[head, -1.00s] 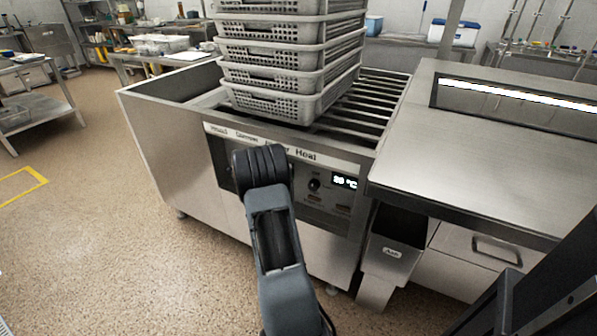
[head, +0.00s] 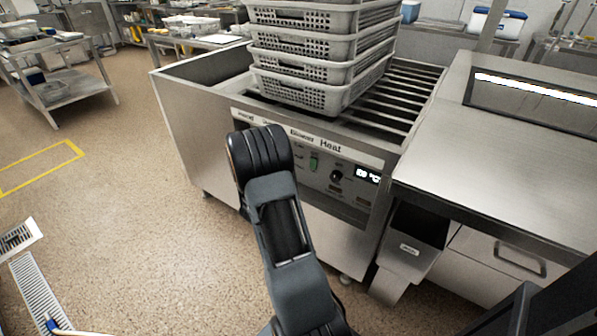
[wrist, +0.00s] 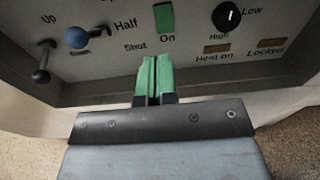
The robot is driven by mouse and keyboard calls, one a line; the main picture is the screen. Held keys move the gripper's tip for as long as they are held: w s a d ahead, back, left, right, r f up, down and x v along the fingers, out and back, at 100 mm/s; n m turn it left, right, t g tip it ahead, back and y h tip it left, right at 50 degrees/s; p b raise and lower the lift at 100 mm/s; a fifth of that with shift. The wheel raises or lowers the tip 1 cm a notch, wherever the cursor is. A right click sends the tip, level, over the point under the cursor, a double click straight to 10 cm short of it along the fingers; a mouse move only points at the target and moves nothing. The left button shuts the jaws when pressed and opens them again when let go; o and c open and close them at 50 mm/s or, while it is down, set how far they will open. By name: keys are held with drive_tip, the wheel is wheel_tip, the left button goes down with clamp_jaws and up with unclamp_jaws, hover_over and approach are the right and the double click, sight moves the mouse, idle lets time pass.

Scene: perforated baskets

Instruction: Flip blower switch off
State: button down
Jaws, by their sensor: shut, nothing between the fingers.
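The blower switch is a green rocker (head: 313,162) below the "Blower" label on the machine's front panel in the head view. In the wrist view the green rocker (wrist: 164,17) stands at the top centre, with "On" printed below it. My gripper (wrist: 156,76) is shut and empty, its green fingertips together. In the wrist view the tips show just below the rocker and its "On" label, with panel visible between them. In the head view my dark arm covers the panel's left part and hides my fingertips.
A black dial (wrist: 227,17) is right of the rocker. A blue ball knob (wrist: 76,37) and a black lever (wrist: 41,73) are to its left. Stacked grey baskets (head: 320,55) stand on the machine's rollers. A steel counter (head: 500,150) adjoins at right.

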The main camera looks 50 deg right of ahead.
drive_tip(key=shift+s+a, duration=0.2)
drive_tip(key=shift+a, duration=0.85)
drive_tip(key=s+a+f+m+g+y, duration=0.2)
drive_tip(key=s+f+m+g+y, duration=0.1)
drive_tip(key=s+m+g, duration=0.3)
drive_tip(key=s+a+r+m+g+y+p, duration=0.2)
drive_tip(key=s+a+r+m+y+p, duration=0.2)
drive_tip(key=s+a+r+m+p, duration=0.15)
drive_tip(key=a+r+m+t+y+p, duration=0.4)
drive_tip(key=a+r+p, duration=0.5)
drive_tip(key=r, duration=0.8)
drive_tip(key=a+r+m+t+y+p, duration=0.4)
drive_tip(key=a+r+p, duration=0.6)
drive_tip(key=a+r, duration=0.4)
wheel_tip(320, 180, up, 3)
drive_tip(key=shift+w+a+r+t+y, duration=0.15)
drive_tip(key=shift+a+t+y, duration=0.15)
drive_tip(key=shift+t+y, duration=0.5)
